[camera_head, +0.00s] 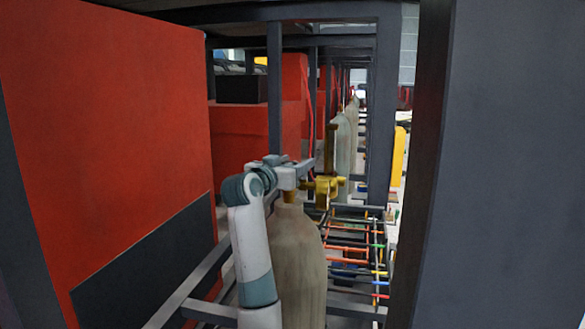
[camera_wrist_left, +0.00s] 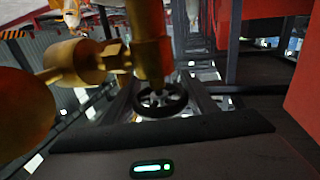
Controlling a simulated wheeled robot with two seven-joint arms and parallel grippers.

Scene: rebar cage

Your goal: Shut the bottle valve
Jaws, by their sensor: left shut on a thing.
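The gas bottle (camera_head: 298,262) is a tall, pale grey-beige cylinder standing upright in the middle of the head view. Its brass valve (camera_head: 325,187) sits at the top. The valve also shows large and close in the left wrist view (camera_wrist_left: 150,48), with a dark round handwheel (camera_wrist_left: 160,100) in front of my gripper's dark body. My left gripper (camera_head: 303,170) reaches over the bottle top from the left and is shut on the valve. Its fingertips and exact contact are hidden. My right gripper is not in the head view.
A large red panel (camera_head: 110,110) stands at the left. A dark post (camera_head: 430,150) and panel (camera_head: 515,160) close off the right. More bottles (camera_head: 342,145) stand behind. A rebar cage (camera_head: 355,255) with coloured bars lies right of the bottle. Frame beams run overhead.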

